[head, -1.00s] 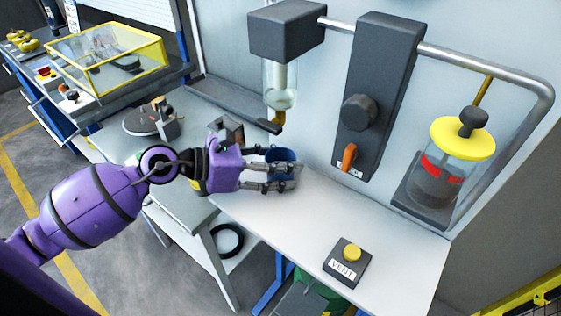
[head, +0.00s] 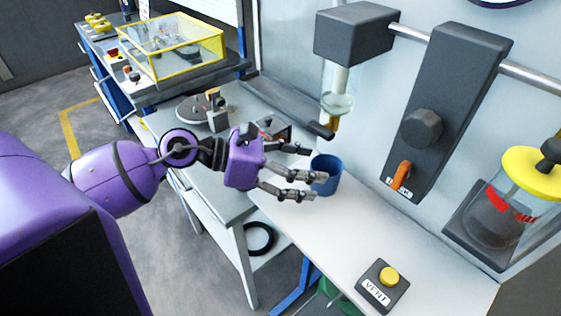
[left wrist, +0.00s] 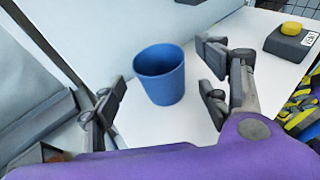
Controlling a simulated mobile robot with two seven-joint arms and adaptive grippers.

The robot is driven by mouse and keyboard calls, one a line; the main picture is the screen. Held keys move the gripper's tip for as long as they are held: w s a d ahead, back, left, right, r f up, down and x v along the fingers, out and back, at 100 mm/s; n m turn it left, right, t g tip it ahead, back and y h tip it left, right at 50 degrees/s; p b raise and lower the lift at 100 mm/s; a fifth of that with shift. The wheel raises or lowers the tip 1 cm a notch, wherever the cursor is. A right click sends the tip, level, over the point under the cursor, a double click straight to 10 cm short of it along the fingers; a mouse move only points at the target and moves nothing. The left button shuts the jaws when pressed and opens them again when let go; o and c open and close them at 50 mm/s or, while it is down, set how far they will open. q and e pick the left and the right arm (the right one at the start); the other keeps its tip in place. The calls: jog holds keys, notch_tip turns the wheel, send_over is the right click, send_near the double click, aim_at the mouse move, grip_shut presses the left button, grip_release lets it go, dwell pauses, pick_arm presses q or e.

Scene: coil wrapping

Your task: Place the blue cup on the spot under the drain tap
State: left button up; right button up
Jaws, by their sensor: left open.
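The blue cup (head: 327,174) stands upright and empty on the white bench. In the head view it is below the drain tap (head: 332,124), which hangs under a glass vessel (head: 338,101). No marked spot shows; the cup may cover it. My left gripper (head: 314,174) is open, at the cup's left side in the head view. In the left wrist view the cup (left wrist: 160,77) stands just beyond and between the spread fingers (left wrist: 160,88), with visible gaps on both sides. My right gripper is not in view.
A dark panel with a knob and orange lever (head: 420,115) is on the wall. A VENT button box (head: 383,285) sits at the bench front. A yellow-lidded jar (head: 515,195) is at the right. The bench (head: 365,222) between cup and VENT box is clear.

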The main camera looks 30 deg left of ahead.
pick_arm(q)
jog(key=v, duration=0.6)
jog(key=shift+b, duration=0.3)
jog(key=shift+s+a+r, duration=0.25)
jog(key=shift+s+a, duration=0.15)
jog(key=shift+a, duration=0.15)
dwell(1.5)
